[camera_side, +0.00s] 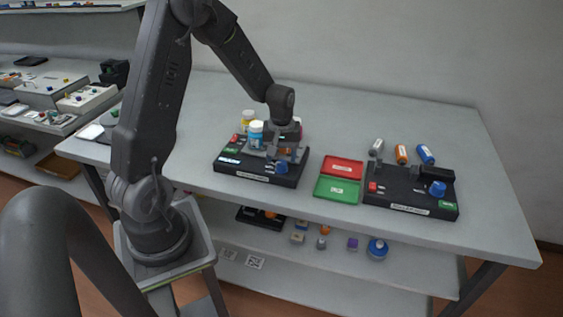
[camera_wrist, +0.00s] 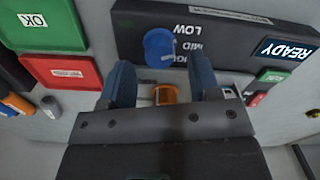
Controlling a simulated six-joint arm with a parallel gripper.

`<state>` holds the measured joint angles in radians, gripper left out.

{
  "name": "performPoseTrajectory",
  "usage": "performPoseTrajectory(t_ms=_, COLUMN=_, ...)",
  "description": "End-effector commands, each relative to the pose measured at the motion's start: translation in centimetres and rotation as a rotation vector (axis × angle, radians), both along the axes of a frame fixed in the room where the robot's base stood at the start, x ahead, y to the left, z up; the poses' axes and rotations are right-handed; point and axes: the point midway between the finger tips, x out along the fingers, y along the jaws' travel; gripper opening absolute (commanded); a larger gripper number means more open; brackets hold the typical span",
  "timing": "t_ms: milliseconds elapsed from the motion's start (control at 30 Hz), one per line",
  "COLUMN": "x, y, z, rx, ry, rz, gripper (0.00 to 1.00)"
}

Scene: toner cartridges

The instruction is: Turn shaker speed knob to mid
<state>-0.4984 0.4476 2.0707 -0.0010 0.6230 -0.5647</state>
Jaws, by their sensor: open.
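The blue speed knob (camera_wrist: 158,45) sits on a black panel in the wrist view, beside upside-down labels LOW and MID and a third label partly hidden by a finger. A small pale mark shows on the knob's lower right; which label it points to is unclear. In the side view the knob (camera_side: 281,167) is on the front of the left black device (camera_side: 236,168). My gripper (camera_wrist: 160,66) is open, its two fingers apart, with the knob just beyond the fingertips and between their lines. In the side view my gripper (camera_side: 286,146) is above the device, behind the knob.
An orange part (camera_wrist: 165,95) shows between my fingers. Blue-capped (camera_side: 256,132) and yellow-capped (camera_side: 248,117) bottles stand on the device. Red (camera_side: 341,167) and green (camera_side: 336,190) trays lie to its right, then a second black device (camera_side: 410,190) with a blue knob and several cylinders behind.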

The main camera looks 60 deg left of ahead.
Motion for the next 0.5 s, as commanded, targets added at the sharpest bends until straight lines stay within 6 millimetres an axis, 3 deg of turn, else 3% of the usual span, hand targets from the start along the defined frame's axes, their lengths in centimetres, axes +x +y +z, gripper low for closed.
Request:
performPoseTrajectory(t_ms=200, x=0.0, y=0.0, z=-2.3, rx=-0.001, ry=0.000, rz=0.000, gripper=0.57)
performPoseTrajectory(t_ms=500, x=0.0, y=0.0, z=-2.7, rx=0.000, ry=-0.001, rz=0.000, gripper=0.57)
